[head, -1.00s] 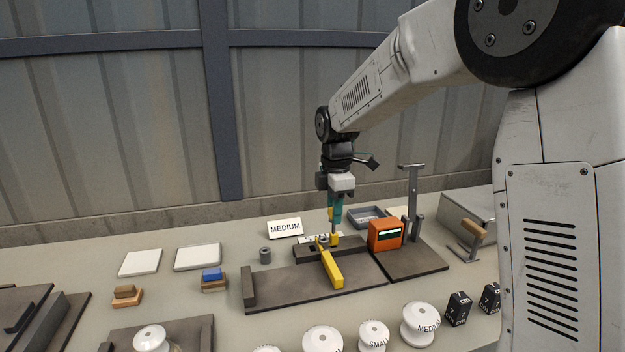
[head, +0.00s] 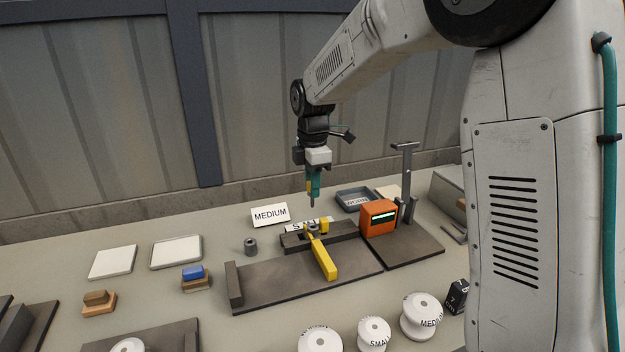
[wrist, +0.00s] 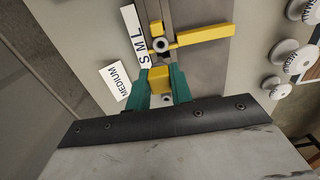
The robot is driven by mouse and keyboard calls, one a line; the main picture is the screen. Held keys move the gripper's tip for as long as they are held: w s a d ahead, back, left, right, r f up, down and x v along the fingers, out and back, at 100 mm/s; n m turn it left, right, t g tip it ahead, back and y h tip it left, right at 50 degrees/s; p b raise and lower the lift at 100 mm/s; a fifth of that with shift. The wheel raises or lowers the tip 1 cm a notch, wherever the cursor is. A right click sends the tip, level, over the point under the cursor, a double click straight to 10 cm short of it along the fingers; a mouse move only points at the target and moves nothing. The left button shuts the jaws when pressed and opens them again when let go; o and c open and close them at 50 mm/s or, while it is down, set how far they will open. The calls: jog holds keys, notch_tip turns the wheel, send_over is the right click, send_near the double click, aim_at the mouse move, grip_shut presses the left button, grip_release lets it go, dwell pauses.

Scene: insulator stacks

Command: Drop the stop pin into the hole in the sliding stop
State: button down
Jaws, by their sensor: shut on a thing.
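My gripper (head: 313,182) is above the rail. It is shut on the stop pin, whose yellow head (wrist: 160,78) shows between the green fingers in the wrist view. The pin's grey tip (head: 312,203) points down in the head view and is clear of everything below. The sliding stop (head: 322,258) is yellow with a long arm toward the front, and sits across the dark rail (head: 350,230). Its round hole (wrist: 160,45) shows in the wrist view, a little ahead of the fingers. It looks empty.
A yellow block (head: 324,226) sits on the rail beside the stop. An S M L label (head: 300,226) lies behind the rail. An orange display box (head: 378,217) and grey post (head: 405,180) stand right. A grey collar (head: 251,246) stands left. White insulators (head: 420,315) stand in front.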

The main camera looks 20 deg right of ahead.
aim_at(313, 200)
jog(key=shift+f, duration=2.4)
jog(key=shift+f, duration=2.45)
jog(key=c, duration=1.2)
grip_release()
jog(key=shift+o, duration=0.2)
notch_tip(313, 200, up, 8)
jog(key=shift+f, duration=0.1)
